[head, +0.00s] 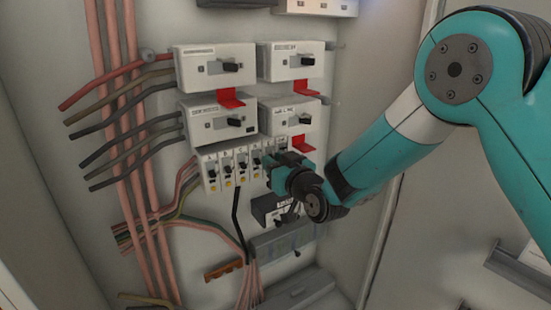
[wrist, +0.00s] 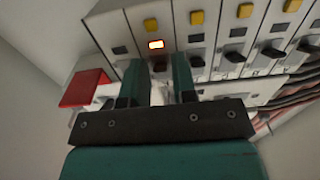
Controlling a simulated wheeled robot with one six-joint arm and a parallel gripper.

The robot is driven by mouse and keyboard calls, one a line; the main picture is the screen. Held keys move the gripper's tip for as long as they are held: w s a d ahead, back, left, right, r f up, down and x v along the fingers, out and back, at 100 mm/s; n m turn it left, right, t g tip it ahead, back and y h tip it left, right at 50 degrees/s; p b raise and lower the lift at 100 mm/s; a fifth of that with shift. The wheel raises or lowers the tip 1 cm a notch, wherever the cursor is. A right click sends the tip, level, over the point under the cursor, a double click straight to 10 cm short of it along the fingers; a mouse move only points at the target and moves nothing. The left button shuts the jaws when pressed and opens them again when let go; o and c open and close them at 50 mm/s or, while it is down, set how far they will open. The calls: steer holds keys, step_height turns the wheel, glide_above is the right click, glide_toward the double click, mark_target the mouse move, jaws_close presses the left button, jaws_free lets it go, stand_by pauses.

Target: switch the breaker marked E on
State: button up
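A row of narrow white breakers (head: 228,168) with dark levers and yellow buttons runs below the larger units in the head view. Letters sit along its top, too small to read surely; the E mark cannot be made out. My gripper (head: 276,165) is at the right part of this row and hides some breakers. In the wrist view my gripper (wrist: 158,70) is open, its two fingers on either side of one dark lever (wrist: 160,63). That breaker's small window (wrist: 155,45) is lit; the neighbouring windows are dark. I cannot tell if the fingers touch the lever.
Larger white switch units (head: 215,66) with red tabs (head: 230,98) stand above the row. A red tab (wrist: 86,88) is close left of my fingers in the wrist view. Neighbouring levers (wrist: 197,61) are close on the right. Cables (head: 120,120) run on the left.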

jaws_close()
steer(key=shift+r+g+h+p, duration=0.35)
steer(key=shift+g+p, duration=0.25)
steer(key=shift+p, duration=0.4)
jaws_free()
steer(key=shift+s+d+f, duration=0.1)
steer(key=shift+s, duration=0.05)
steer(key=b+v, duration=0.7)
steer(key=v, duration=1)
steer(key=shift+b, duration=0.35)
steer(key=shift+s+d, duration=0.1)
